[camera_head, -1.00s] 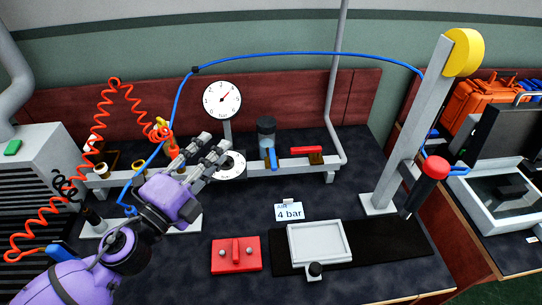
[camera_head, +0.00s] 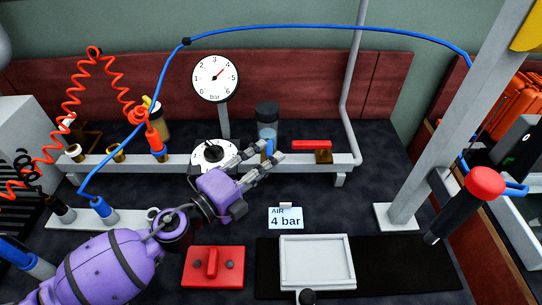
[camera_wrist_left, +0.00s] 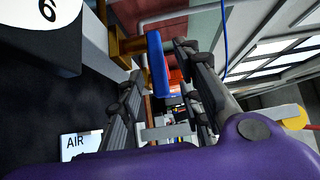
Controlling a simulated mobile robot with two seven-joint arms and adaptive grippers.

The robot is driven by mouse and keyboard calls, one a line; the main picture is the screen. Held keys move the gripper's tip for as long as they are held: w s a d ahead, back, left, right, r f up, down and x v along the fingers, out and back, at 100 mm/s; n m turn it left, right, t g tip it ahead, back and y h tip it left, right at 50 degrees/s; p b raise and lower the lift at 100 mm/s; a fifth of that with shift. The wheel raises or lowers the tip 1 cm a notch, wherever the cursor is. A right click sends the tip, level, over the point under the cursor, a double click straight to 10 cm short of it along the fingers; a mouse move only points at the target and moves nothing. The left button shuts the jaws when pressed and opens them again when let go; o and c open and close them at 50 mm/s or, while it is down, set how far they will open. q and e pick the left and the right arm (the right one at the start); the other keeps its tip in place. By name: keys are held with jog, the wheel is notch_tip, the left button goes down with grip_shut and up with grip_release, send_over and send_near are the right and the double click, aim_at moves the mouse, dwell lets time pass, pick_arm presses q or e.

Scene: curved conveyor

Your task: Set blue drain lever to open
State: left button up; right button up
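The blue drain lever (camera_head: 268,146) hangs below the clear filter bowl (camera_head: 267,122) on the grey rail. In the left wrist view the blue lever (camera_wrist_left: 159,65) points down from a brass fitting (camera_wrist_left: 128,43). My left gripper (camera_head: 269,153) is at the lever, its fingers spread. In the left wrist view the two fingers of the left gripper (camera_wrist_left: 160,72) stand apart on either side of the lever's lower end, with gaps visible. I cannot tell how far the lever reaches in between them. My right gripper is not in view.
A red lever (camera_head: 311,145) lies level on the rail to the right. A pressure gauge (camera_head: 216,78) stands behind, left. An "AIR 4 bar" card (camera_head: 286,218), a red block (camera_head: 214,267) and a grey tray (camera_head: 317,262) are in front. A grey post (camera_head: 450,120) stands right.

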pick_arm(q)
jog(key=shift+x, duration=1)
jog(key=shift+c, duration=0.5)
grip_shut()
